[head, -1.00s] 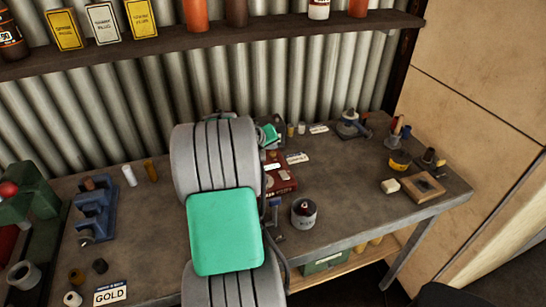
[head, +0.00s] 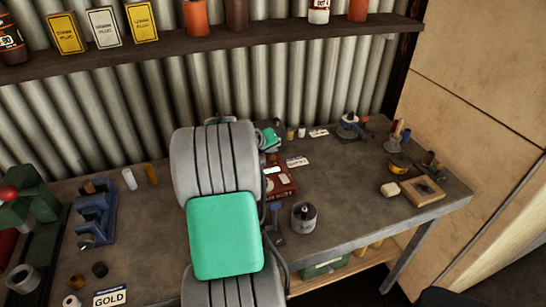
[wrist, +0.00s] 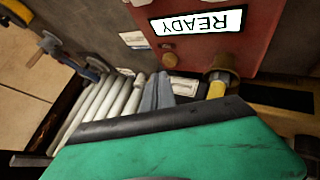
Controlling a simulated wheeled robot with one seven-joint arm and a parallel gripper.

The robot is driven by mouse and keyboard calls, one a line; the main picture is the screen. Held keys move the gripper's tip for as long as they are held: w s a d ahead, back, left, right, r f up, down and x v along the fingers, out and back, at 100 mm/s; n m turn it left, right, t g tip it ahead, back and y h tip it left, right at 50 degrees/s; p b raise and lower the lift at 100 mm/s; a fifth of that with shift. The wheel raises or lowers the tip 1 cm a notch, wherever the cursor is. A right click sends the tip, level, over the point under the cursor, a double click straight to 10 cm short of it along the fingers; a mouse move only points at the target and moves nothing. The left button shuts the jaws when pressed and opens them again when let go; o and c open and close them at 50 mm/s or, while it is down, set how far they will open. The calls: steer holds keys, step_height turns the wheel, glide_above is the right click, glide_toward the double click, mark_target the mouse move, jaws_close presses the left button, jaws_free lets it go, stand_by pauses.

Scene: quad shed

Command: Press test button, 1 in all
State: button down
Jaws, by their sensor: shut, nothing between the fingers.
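A red tester box (head: 281,181) sits on the workbench, partly hidden behind my arm in the head view. In the wrist view the red box (wrist: 262,40) fills the top right, with a lit screen (wrist: 199,24) reading READY upside down. A small round brown knob or button (wrist: 169,57) is below the screen. A larger brown cap (wrist: 222,66) with a yellow part under it is to its right. I cannot tell which is the test button. My gripper (wrist: 158,86) shows grey fingers together and empty, below the small round knob; contact is not visible.
The workbench (head: 345,190) has a grey can (head: 303,217) in front of the red box. A wooden block tray (head: 424,191) and small tools stand at the right. A blue stand (head: 95,213) is at the left. A shelf (head: 280,32) with bottles runs above.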

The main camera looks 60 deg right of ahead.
mark_target(272, 158)
stand_by(0.8)
steer(key=shift+f+b, duration=0.45)
steer(key=shift+f+b, duration=0.4)
steer(key=shift+f, duration=0.1)
stand_by(0.5)
steer(key=shift+r, duration=0.15)
steer(key=shift+r+p, duration=0.45)
steer(key=shift+r, duration=0.35)
steer(key=shift+r+p, duration=1.45)
steer(key=shift+r, duration=1.1)
steer(key=shift+s, duration=0.15)
